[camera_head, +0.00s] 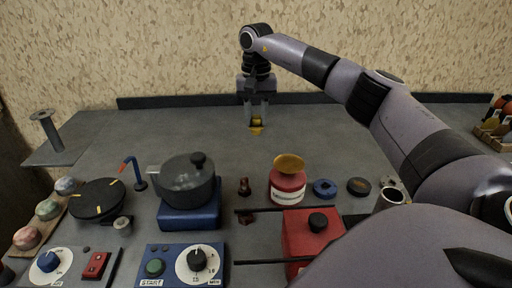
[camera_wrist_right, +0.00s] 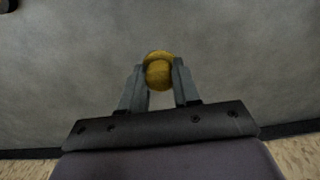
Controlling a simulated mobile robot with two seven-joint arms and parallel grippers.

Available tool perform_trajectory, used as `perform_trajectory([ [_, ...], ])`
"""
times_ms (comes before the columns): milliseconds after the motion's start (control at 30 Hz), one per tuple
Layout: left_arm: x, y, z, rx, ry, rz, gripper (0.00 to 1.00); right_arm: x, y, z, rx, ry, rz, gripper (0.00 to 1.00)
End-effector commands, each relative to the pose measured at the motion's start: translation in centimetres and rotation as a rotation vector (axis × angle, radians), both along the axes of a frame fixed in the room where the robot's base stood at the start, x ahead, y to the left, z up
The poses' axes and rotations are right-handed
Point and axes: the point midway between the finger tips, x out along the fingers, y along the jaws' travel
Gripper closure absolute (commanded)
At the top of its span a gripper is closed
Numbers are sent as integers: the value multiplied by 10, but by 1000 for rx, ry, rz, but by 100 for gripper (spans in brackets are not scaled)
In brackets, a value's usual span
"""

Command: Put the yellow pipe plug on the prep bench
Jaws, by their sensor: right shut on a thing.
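The yellow pipe plug (camera_wrist_right: 159,72) is held between the fingers of my right gripper (camera_wrist_right: 157,88) in the right wrist view. In the head view my right gripper (camera_head: 257,117) points down over the far part of the grey bench (camera_head: 330,145), with a bit of the yellow plug (camera_head: 256,128) showing at its fingertips. I cannot tell whether the plug touches the bench top. My left gripper is not in view.
Nearer on the bench stand a dark pot (camera_head: 187,182) on a blue base, a red jar (camera_head: 287,187) with a yellow-brown top, a blue ring (camera_head: 324,188) and a red box (camera_head: 310,238). The bench around my right gripper is clear. A dark ledge (camera_head: 180,101) runs along the wall.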

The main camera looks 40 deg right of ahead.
Motion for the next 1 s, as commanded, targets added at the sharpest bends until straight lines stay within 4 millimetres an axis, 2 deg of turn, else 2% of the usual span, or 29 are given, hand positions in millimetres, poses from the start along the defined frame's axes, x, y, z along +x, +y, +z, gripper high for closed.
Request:
perform_trajectory([
  [33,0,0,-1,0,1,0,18,-1,0,-14,0,5,1,100],
  [133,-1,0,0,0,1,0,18,-1,0,-33,0,4,1,100],
  [433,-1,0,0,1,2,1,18,0,0,-58,0,1,0,100],
  [633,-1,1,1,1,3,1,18,-1,0,-88,1,2,0,100],
  [1000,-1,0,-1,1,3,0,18,0,0,-94,0,0,0,100],
])
